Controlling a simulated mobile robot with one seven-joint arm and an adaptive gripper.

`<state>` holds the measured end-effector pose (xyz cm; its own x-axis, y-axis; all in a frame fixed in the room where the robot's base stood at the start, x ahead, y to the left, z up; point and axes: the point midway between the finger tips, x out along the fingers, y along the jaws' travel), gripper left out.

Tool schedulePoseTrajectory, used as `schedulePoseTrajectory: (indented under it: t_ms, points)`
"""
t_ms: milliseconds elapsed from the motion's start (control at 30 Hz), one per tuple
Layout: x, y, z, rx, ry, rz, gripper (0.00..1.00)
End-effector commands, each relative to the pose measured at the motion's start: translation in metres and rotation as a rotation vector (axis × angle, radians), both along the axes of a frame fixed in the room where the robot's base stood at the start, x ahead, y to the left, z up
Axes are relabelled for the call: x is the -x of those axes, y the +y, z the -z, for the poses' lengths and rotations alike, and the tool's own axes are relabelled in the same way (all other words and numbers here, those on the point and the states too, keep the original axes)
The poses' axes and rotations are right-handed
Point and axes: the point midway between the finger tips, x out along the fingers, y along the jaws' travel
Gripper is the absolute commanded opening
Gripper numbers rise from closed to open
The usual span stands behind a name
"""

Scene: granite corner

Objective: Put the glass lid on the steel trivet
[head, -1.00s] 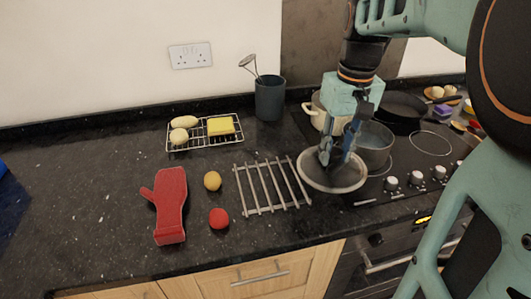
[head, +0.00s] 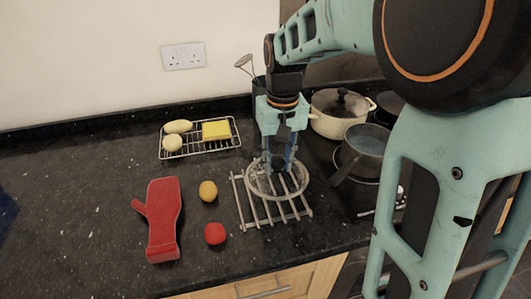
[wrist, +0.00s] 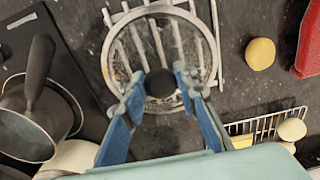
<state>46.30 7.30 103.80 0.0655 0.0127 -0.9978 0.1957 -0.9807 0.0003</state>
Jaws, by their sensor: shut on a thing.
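The round glass lid (head: 257,190) with a dark knob is over the steel trivet (head: 242,205), a rack of parallel bars on the worktop. My gripper (head: 279,165) is shut on the lid's knob from above. In the wrist view the lid (wrist: 201,35) lies across the trivet's bars (wrist: 208,13), and the blue fingers of my gripper (wrist: 160,88) are on either side of the dark knob. I cannot tell whether the lid touches the bars. The trivet's bars show through the glass.
A wire rack (head: 187,149) with a yellow sponge (head: 216,130) stands behind. A grey saucepan (head: 363,148) and a cream pot (head: 331,128) are right.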

Motion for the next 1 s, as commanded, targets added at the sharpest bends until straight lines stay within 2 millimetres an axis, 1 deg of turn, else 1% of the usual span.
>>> schedulePoseTrajectory:
  t_ms: [33,100,233,333,400,500,600,800,933,967,1000]
  points:
    - [-0.001,0.006,0.007,0.0,0.001,-0.004,0.0]
    - [-0.002,0.011,0.013,0.0,0.001,-0.002,0.0]
    - [-0.004,0.016,0.019,0.001,0.0,-0.002,0.0]
    - [-0.005,0.024,0.031,0.001,0.002,-0.003,0.0]
    - [-0.005,0.022,0.043,0.001,0.002,-0.001,0.0]
    - [-0.005,0.022,0.054,0.001,0.0,-0.001,0.0]
    - [-0.005,0.022,0.057,0.001,-0.001,-0.001,0.0]
    - [-0.005,0.022,0.057,0.001,-0.002,-0.001,0.0]
    - [-0.005,0.022,0.061,0.001,-0.001,-0.001,0.0]
    - [-0.005,0.022,0.061,0.001,-0.001,-0.001,0.29]
    - [-0.005,0.022,0.06,0.001,-0.001,-0.001,0.34]
